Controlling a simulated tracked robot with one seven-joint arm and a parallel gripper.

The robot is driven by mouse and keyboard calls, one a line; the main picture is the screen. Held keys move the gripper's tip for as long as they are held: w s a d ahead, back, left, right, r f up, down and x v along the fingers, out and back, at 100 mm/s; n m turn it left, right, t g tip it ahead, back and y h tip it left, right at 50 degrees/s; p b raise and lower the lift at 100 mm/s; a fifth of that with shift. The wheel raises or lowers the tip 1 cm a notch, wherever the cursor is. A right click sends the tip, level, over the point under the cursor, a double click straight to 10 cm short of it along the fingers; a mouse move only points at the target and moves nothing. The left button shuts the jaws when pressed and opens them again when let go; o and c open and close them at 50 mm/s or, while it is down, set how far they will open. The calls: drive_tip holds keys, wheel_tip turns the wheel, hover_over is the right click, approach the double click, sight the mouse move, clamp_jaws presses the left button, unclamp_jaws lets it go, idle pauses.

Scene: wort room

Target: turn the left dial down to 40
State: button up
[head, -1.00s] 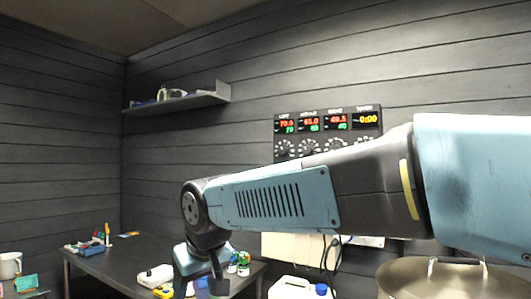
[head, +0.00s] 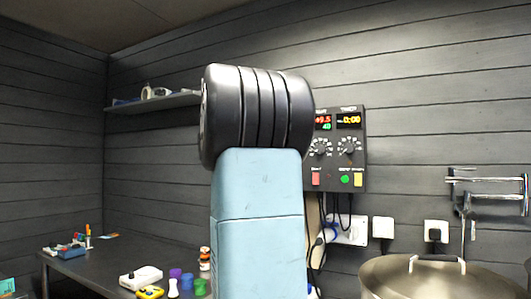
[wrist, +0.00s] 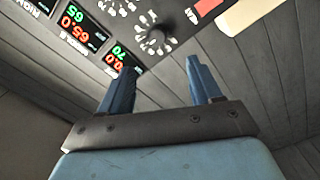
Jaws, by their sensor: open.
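The control panel (head: 336,180) hangs on the back wall, and my arm hides its left part in the head view. In the wrist view the panel appears tilted across the top. There the left dial (wrist: 155,38) shows as a dark knob with white marks around it. The display beside it (wrist: 118,57) reads 70 in green, with a partly covered red figure. My gripper (wrist: 160,66) is open and empty, with its two blue fingers below the dial in the picture. I cannot tell how far the fingertips are from the dial. My gripper is hidden in the head view.
Another display (wrist: 76,23) reads 65.0 and 65. A red button (wrist: 205,5) is at the top. The right dial (head: 319,147) and timer dial (head: 349,146) show beyond my arm. A large lidded pot (head: 400,278) stands at lower right, a cluttered table (head: 105,268) at left.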

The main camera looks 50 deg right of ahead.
drive_tip(key=x, duration=1.4)
drive_tip(key=shift+r, duration=0.25)
drive_tip(key=shift+w, duration=0.1)
drive_tip(key=shift+c, duration=0.4)
drive_tip(key=shift+a, duration=0.1)
drive_tip(key=c, duration=1)
drive_tip(key=shift+o, duration=0.2)
drive_tip(key=shift+f+n, duration=0.1)
drive_tip(key=shift+n, duration=0.3)
drive_tip(key=n, duration=2.3)
